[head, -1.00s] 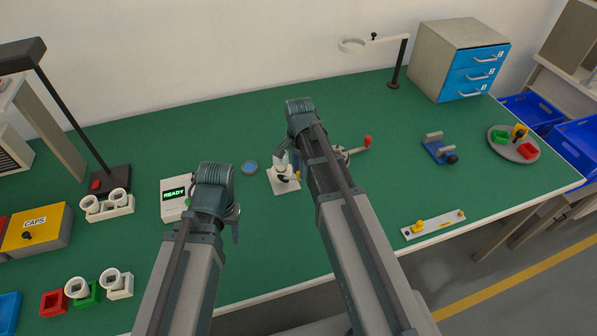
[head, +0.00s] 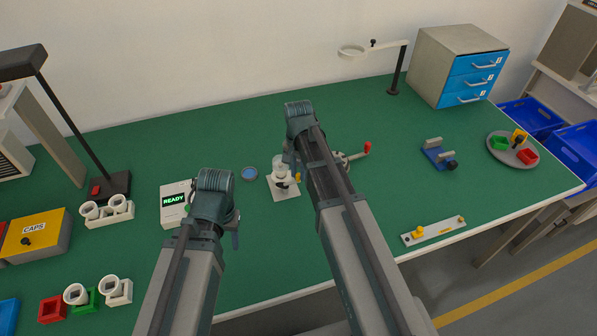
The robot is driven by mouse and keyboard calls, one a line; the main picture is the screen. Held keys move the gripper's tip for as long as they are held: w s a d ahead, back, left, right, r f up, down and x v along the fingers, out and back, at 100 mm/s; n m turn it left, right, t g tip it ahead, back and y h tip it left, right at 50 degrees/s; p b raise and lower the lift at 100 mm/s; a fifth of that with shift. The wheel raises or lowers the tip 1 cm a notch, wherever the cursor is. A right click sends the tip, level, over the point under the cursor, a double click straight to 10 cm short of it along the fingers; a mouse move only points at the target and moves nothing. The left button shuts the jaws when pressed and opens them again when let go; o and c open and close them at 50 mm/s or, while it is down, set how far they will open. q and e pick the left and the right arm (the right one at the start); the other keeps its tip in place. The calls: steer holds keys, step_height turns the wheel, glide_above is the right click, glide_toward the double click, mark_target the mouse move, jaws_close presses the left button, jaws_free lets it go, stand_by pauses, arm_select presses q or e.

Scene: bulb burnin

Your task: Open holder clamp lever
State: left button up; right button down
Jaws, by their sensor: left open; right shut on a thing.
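The holder (head: 287,192) has a white square base, with a clear glass piece (head: 279,163) and dark parts above it, left of my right arm. A small yellow lever end (head: 298,177) shows at its right side. My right gripper (head: 291,160) points down at the holder, mostly hidden by its own wrist. It is shut at the yellow lever, though the contact itself is hidden. My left gripper (head: 236,236) is open and empty over the mat, front left of the holder; only a little of its fingers shows.
A red-knobbed device (head: 367,148) is partly behind my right arm. A blue fixture (head: 437,155) and a white bar (head: 433,231) lie right. The back middle of the mat is clear.

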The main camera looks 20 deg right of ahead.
steer(key=c, duration=0.7)
jaws_free()
arm_select(q)
steer(key=shift+r, duration=0.1)
arm_select(e)
steer(key=shift+r, duration=0.1)
arm_select(q)
step_height(320, 180, up, 14)
steer(key=p, duration=1.3)
steer(key=shift+f+p, duration=0.2)
steer(key=shift+p, duration=0.2)
arm_select(e)
step_height(320, 180, up, 14)
steer(key=shift+f, duration=0.2)
